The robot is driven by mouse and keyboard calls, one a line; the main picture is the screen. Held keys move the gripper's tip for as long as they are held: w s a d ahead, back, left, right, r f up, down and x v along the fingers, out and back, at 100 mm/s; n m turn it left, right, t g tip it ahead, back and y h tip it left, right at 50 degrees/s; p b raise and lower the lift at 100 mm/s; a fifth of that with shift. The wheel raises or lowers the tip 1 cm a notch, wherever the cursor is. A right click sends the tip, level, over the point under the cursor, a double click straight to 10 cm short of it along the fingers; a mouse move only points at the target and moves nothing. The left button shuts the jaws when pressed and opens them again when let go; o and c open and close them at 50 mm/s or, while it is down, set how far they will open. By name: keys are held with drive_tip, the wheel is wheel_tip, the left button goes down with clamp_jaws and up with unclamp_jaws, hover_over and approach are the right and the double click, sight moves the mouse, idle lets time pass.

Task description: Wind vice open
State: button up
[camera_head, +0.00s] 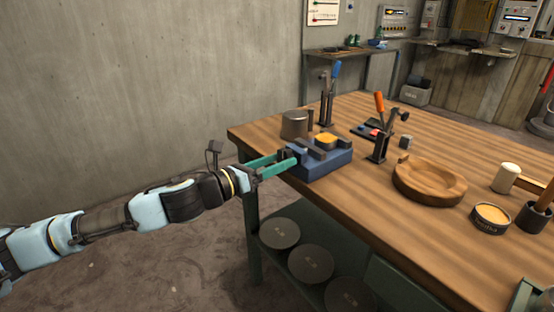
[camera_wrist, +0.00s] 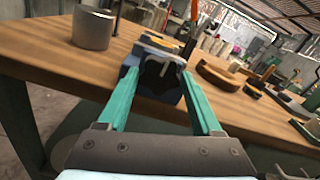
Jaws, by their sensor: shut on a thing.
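The blue vice (camera_head: 326,163) sits at the near left edge of the wooden workbench, with a round yellow-topped piece (camera_head: 327,139) at its dark jaws. My gripper (camera_head: 289,157) reaches in from the left, its teal fingers on either side of the dark handle at the vice's front end. In the wrist view the two fingers (camera_wrist: 158,84) flank this dark handle (camera_wrist: 158,72), and the vice (camera_wrist: 133,62) lies straight ahead. My gripper is shut on the handle. The exact contact at the fingertips is partly hidden, and the vice's screw cannot be made out.
Upright clamps with blue (camera_head: 335,70) and orange (camera_head: 379,102) handles stand beyond and to the right. Round discs (camera_head: 310,263) lie on the lower shelf.

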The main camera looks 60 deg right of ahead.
drive_tip(key=shift+n, duration=0.3)
idle(0.4)
drive_tip(key=o, duration=1.4)
drive_tip(key=b+v, duration=0.2)
drive_tip(key=v, duration=0.8)
drive_tip(key=shift+w+a, duration=0.1)
drive_tip(key=shift+a, duration=0.3)
